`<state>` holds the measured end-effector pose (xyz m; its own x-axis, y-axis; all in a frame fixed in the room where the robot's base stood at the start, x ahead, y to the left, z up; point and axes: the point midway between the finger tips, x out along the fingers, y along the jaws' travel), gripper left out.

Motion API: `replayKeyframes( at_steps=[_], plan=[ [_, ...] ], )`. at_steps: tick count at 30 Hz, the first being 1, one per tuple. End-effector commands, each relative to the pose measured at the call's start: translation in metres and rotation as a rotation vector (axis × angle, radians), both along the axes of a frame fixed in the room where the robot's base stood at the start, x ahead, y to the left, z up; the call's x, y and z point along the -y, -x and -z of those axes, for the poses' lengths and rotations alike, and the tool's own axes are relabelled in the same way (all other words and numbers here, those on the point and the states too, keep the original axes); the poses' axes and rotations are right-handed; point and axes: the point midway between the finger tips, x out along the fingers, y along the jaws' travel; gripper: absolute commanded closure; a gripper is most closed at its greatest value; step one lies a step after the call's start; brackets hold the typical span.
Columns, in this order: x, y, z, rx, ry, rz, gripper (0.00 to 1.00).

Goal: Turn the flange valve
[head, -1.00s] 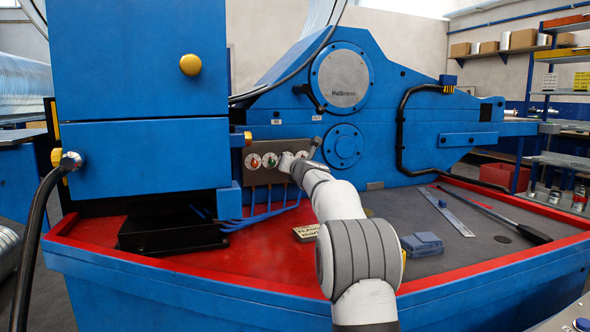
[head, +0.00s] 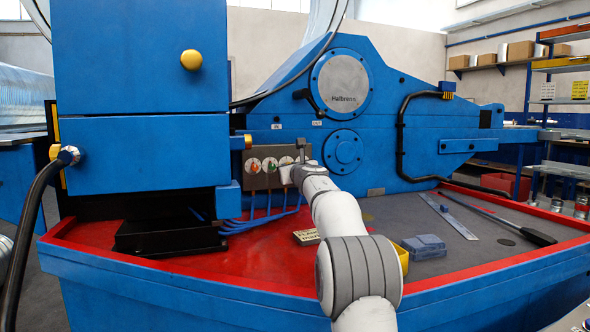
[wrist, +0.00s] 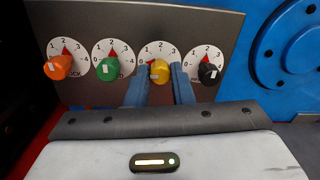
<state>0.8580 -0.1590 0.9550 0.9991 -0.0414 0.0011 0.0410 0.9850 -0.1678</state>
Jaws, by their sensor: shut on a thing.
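A dark valve panel (head: 262,181) on the blue machine carries a row of knobs over white numbered dials with red pointer marks. In the wrist view the row runs orange knob (wrist: 58,67), green knob (wrist: 107,69), yellow knob (wrist: 159,72) and black knob (wrist: 208,73). My gripper (wrist: 160,86) has its two blue fingers on either side of the yellow knob, shut on it.
A small lettered plate (head: 306,237) lies on the red tray (head: 262,262) below the panel. A blue block (head: 424,246), a steel rule (head: 447,215) and a black-handled bar (head: 527,232) lie to the right. Blue hoses (head: 262,220) hang under the panel.

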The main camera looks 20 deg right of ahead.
Motion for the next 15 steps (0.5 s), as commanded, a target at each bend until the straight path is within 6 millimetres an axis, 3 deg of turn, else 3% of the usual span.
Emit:
replayKeyframes(
  at_steps=[10, 11, 15],
  plan=[
    [0.0005, -0.0010, 0.0049, -0.007, 0.002, 0.000, 1.00],
    [0.0006, -0.0010, 0.0049, -0.007, 0.002, 0.000, 0.78],
    [0.0005, -0.0007, 0.0036, -0.005, 0.002, 0.000, 0.66]
  ],
)
